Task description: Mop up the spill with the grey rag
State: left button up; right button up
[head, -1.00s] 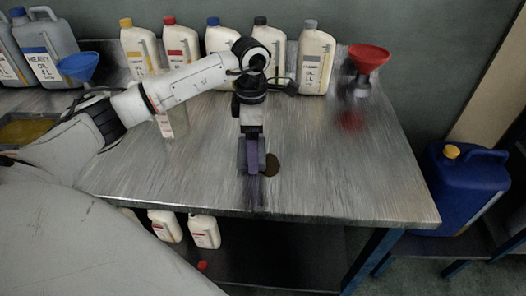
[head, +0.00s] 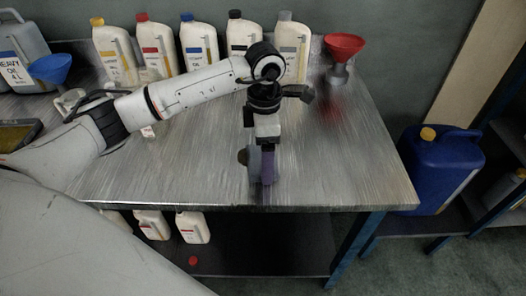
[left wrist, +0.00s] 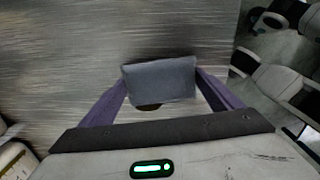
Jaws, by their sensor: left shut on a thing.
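My left gripper (head: 262,180) is shut on the grey rag (head: 254,163), low over the front part of the metal table. In the left wrist view the rag (left wrist: 160,80) is a folded grey pad between the two purple fingers. The spill (head: 243,157) is a small dark brown patch just left of the rag, partly hidden by it. In the left wrist view a sliver of the spill (left wrist: 148,107) shows under the rag's near edge. I cannot tell whether the rag touches the tabletop. My right gripper is not in view.
Several oil jugs (head: 199,45) line the table's back edge. A red funnel (head: 343,46) stands at the back right, a blue funnel (head: 50,68) at the left. Jugs stand on the lower shelf. A blue canister (head: 440,170) is right of the table (head: 350,160). The tabletop's right part is clear.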

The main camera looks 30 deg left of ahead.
aim_at(251, 151)
pick_arm(q)
jog(key=a, duration=0.3)
jog(key=s+a, duration=0.1)
jog(key=a, duration=0.2)
jog(key=a+b, duration=0.1)
jog(key=a, duration=0.2)
jog(key=shift+s, duration=0.4)
jog(key=d+p, duration=0.1)
jog(key=d, duration=0.9)
jog(key=w+a, duration=0.1)
jog(key=a, duration=0.2)
jog(key=w+a+b, duration=0.1)
jog(key=a, duration=0.2)
jog(key=w+a+b, duration=0.1)
jog(key=w+a, duration=0.1)
jog(key=a, duration=0.2)
jog(key=d+p, duration=0.1)
jog(key=d, duration=0.9)
jog(key=shift+s+a, duration=0.35)
jog(key=shift+a, duration=0.5)
jog(key=shift+s+a, duration=0.3)
jog(key=shift+a, duration=0.55)
jog(key=shift+s+a, duration=0.35)
jog(key=shift+a, duration=0.5)
notch_tip(251, 151, up, 7)
jog(key=p, duration=0.4)
jog(key=shift+r+p, duration=0.1)
jog(key=shift+p, duration=0.3)
